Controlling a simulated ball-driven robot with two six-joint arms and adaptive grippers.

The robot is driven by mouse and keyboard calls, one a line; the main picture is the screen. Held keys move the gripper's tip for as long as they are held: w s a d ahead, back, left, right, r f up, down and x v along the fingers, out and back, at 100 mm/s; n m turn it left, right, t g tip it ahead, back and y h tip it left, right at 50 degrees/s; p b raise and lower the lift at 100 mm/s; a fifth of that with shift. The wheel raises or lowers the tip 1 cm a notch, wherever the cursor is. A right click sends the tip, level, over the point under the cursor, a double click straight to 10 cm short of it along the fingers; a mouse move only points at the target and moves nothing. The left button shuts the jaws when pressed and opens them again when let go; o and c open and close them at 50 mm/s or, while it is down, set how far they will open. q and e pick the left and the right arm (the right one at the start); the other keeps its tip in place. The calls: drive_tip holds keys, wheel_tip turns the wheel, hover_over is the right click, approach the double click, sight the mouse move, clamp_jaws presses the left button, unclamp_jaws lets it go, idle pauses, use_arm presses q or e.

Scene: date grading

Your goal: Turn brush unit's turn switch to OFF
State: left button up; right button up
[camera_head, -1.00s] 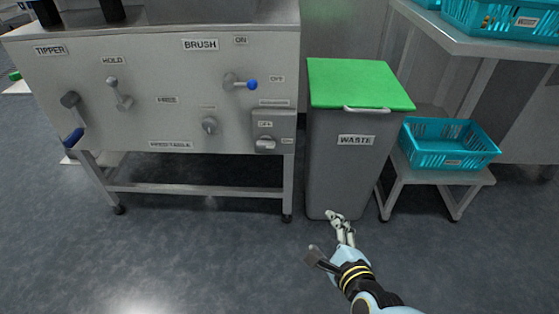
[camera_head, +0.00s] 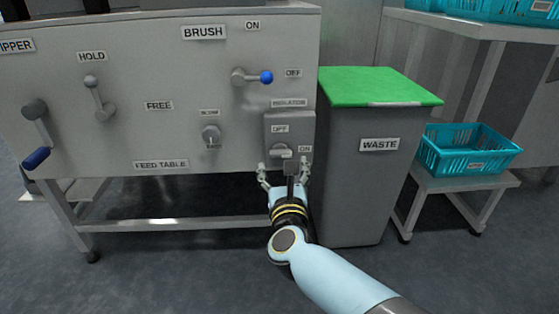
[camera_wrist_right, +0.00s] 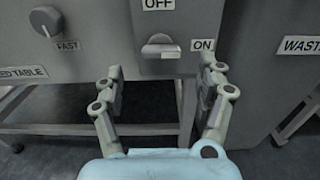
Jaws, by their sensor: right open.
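The turn switch (camera_head: 280,151) sits low on a grey box labelled ISOLATOR (camera_head: 289,126) at the panel's right side. OFF is marked above it and ON to its right. In the right wrist view the switch handle (camera_wrist_right: 161,47) lies roughly level, in line with the ON label (camera_wrist_right: 202,45). My right gripper (camera_head: 284,167) is open and empty, just below and in front of the switch. In the wrist view its fingers (camera_wrist_right: 160,68) stand wide apart on either side, not touching the handle. My left gripper is not in view.
The BRUSH lever (camera_head: 252,77) with a blue knob points right towards its own OFF label. A SLOW/FAST knob (camera_head: 210,136) is left of the box. The grey waste bin (camera_head: 360,190) with a green lid stands close on the right. A teal crate (camera_head: 468,150) sits on a low stand beyond.

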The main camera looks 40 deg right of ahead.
sight(281, 157)
drive_tip(key=x, duration=0.4)
drive_tip(key=shift+w+d+f+b, duration=0.1)
drive_tip(key=shift+w+d+b, duration=0.05)
drive_tip(key=shift+w+b, duration=0.15)
drive_tip(key=shift+w+d, duration=0.3)
drive_tip(key=shift+w, duration=0.15)
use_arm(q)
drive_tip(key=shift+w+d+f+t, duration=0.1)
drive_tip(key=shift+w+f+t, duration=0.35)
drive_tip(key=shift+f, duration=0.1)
use_arm(e)
drive_tip(key=c, duration=1.2)
drive_tip(key=shift+o, duration=0.2)
